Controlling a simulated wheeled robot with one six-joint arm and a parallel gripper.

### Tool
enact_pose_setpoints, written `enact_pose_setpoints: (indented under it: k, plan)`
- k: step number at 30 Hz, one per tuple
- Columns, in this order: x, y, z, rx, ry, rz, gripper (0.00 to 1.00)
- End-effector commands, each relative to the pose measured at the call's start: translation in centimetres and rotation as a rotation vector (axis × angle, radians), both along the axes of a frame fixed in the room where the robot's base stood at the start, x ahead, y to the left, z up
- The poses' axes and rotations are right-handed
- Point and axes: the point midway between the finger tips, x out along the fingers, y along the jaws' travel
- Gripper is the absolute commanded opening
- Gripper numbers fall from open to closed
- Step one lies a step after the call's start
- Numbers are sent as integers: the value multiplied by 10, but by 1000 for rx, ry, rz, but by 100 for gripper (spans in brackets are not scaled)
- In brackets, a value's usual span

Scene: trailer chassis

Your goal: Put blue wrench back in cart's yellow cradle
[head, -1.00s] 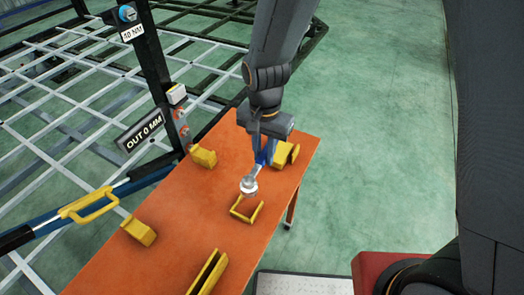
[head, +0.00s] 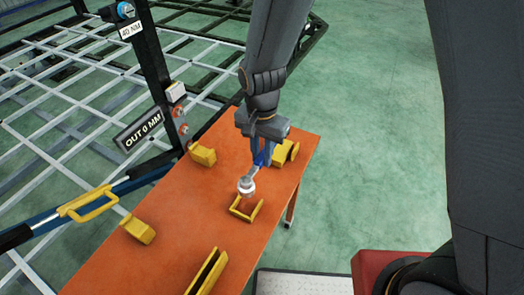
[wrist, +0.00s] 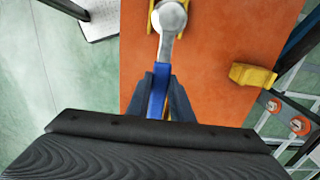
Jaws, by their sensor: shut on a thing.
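The blue wrench (head: 260,159) has a blue handle and a silver ring-shaped head (head: 246,186). My gripper (head: 262,148) is shut on its blue handle, above the orange cart top (head: 180,220). In the wrist view the handle (wrist: 158,90) stands between my two dark fingers (wrist: 160,95), with the silver head (wrist: 168,18) pointing away from them. The head appears over a yellow U-shaped bracket (head: 248,211); I cannot tell whether they touch. A yellow block-like holder (head: 286,153) is beside the gripper, partly hidden by it. Which yellow piece is the cradle is unclear.
Other yellow holders stand on the cart: one at the back left (head: 203,155), one at the left (head: 138,229) and a long slotted one at the front (head: 207,272). A black post with an "OUT 0 MM" sign (head: 139,131) and a white chassis grid are to the left.

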Motion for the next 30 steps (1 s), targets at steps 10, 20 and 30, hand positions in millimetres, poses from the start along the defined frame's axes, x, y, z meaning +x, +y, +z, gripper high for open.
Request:
enact_pose_setpoints:
  k: [10,20,30]
  plan:
    - [0,0,-33,0,0,1,0]
    - [0,0,-61,0,0,1,0]
    - [0,0,-76,1,0,0,0]
